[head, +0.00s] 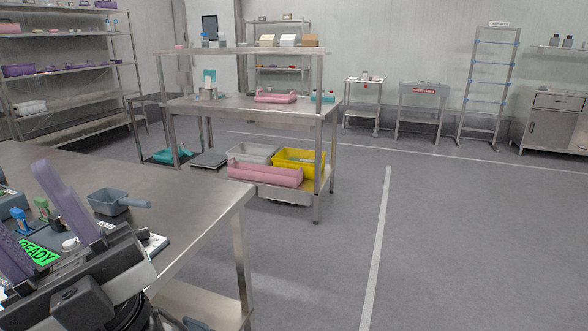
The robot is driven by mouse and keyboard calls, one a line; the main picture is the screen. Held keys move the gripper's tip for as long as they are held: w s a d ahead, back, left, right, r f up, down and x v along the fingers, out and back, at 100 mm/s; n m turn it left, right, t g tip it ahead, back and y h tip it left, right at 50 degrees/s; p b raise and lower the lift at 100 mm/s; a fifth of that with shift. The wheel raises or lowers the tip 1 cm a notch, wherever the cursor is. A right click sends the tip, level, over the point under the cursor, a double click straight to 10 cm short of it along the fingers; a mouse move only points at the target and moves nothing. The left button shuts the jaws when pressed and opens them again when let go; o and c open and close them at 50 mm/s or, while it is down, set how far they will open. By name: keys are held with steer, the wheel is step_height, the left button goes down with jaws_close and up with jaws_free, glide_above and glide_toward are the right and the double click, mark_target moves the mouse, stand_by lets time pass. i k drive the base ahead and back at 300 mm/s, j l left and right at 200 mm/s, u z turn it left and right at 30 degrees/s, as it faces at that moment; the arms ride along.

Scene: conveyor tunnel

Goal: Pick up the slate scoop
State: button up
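The slate scoop (108,202) rests on the steel table (190,190) at the left, with its blue-grey handle pointing right. My gripper (24,198) is at the lower left, in front of the scoop from this view. Its two purple fingers stand apart with a gap between them, so it is open. No object shows held between the fingers. The scoop is outside the gap, to the right of the fingers. My dark gripper body and wrist hide part of the table below the scoop.
Small blue and green-topped items (20,220) and a green READY display (40,252) lie near the fingers. A second steel bench (210,104) with pink, white and yellow trays stands behind. Open grey floor (450,240) lies to the right.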

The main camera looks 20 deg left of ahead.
mark_target(108, 201)
steer(key=i+l+u, duration=0.1)
steer(key=u, duration=0.25)
steer(key=i+l+u, duration=0.2)
steer(key=u, duration=0.15)
steer(key=i+l+u, duration=0.2)
steer(key=u, duration=0.15)
steer(key=i+l+u, duration=0.2)
steer(key=i, duration=0.25)
steer(key=i+l+u, duration=0.2)
steer(key=i, duration=0.6)
